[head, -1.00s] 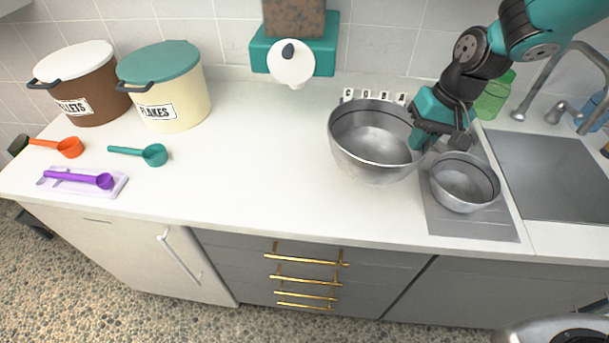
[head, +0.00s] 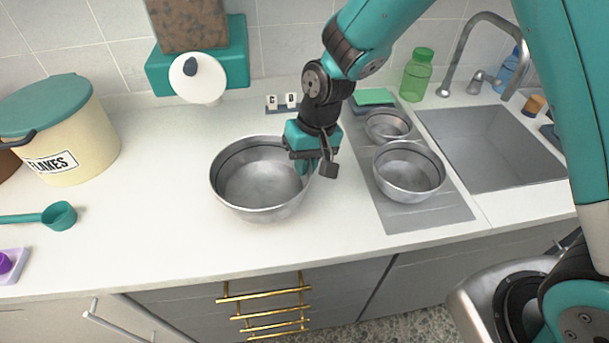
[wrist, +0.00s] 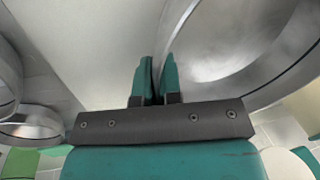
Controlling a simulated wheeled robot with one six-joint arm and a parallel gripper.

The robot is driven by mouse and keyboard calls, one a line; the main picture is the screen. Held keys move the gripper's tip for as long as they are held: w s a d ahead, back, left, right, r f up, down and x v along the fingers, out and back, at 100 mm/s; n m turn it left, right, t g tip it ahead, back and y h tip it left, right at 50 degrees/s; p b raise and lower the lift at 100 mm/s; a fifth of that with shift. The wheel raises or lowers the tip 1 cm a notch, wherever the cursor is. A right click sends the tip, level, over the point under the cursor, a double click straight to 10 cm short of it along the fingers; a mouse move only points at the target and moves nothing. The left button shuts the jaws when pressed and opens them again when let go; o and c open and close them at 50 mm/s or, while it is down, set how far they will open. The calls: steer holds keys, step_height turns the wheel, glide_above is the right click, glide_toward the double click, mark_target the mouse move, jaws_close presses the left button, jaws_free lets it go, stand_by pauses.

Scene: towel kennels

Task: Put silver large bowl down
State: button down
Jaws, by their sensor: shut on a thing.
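The silver large bowl (head: 258,185) is upright at the middle of the white counter, left of the grey drainboard. My gripper (head: 308,168) is at its right rim, shut on the rim with the fingers pointing down. In the wrist view my gripper (wrist: 158,75) has its two teal fingers close together on the wall of the large bowl (wrist: 225,45). The bowl looks level and at or very near the counter top; I cannot tell whether its base touches.
A medium silver bowl (head: 408,172) and a small one (head: 387,127) stand on the drainboard (head: 430,215), right of my gripper. The sink (head: 490,150) is farther right. The counter (head: 150,215) left of the large bowl is clear up to a teal scoop (head: 58,215).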

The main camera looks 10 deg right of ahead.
steer(key=shift+d+x, duration=0.25)
steer(key=shift+x, duration=0.9)
steer(key=shift+d+x, duration=0.25)
steer(key=shift+x, duration=0.9)
steer(key=shift+w+f, duration=0.1)
steer(key=shift+w, duration=0.05)
steer(key=shift+f, duration=0.15)
steer(key=c, duration=1.3)
jaws_free()
steer(key=b+v, duration=0.1)
steer(key=v, duration=1)
steer(key=s+d+r+n, duration=0.1)
steer(key=s+r, duration=0.3)
steer(key=s, duration=0.3)
steer(key=s+d+r+n+y, duration=0.1)
steer(key=s+r+n, duration=0.1)
steer(key=s+r, duration=0.2)
steer(key=s+d+r+n, duration=0.1)
steer(key=s+r, duration=0.3)
steer(key=s, duration=0.5)
steer(key=shift+s+d+r+n+y, duration=0.15)
steer(key=shift+s+d+n+y, duration=0.15)
steer(key=shift+d+n+y, duration=0.15)
